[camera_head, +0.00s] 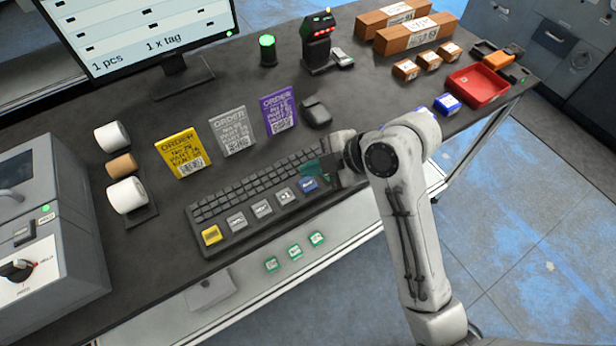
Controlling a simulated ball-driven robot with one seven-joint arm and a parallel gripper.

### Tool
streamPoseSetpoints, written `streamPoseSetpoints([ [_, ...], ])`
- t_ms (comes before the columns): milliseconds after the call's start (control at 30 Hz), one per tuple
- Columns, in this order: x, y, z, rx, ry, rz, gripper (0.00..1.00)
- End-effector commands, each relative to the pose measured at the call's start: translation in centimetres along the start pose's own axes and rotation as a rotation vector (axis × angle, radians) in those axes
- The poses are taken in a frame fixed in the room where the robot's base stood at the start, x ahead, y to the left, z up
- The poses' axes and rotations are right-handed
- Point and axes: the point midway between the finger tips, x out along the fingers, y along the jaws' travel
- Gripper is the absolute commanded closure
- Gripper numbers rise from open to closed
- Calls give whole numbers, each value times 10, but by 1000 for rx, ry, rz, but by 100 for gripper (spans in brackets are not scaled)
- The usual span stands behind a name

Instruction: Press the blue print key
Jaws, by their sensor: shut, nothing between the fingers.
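The blue print key (308,184) is at the right end of the front row of large keys on the keyboard (235,222). The same row holds a yellow key (211,235) at its left end and several grey keys between. My gripper (318,170) is over the right end of the keyboard, just behind and right of the blue key. It is shut and empty. I cannot tell whether its tips touch the keyboard. My gripper and wrist hide the keyboard's right end.
Yellow (181,152), grey (231,132) and purple (278,109) order cards stand behind the keyboard. A dark mouse (316,111) sits behind my wrist. A monitor (140,35), a scanner (317,42), boxes (405,28) and a red tray (478,86) stand farther back.

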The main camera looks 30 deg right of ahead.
Motion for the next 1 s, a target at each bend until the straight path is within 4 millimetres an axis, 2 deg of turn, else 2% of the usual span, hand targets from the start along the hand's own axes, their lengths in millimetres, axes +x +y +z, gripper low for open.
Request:
streamPoseSetpoints([
  [33,-7,5,-5,0,0,0,100],
  [267,-19,14,-14,0,0,0,100],
  [1000,-18,13,-13,0,0,0,100],
])
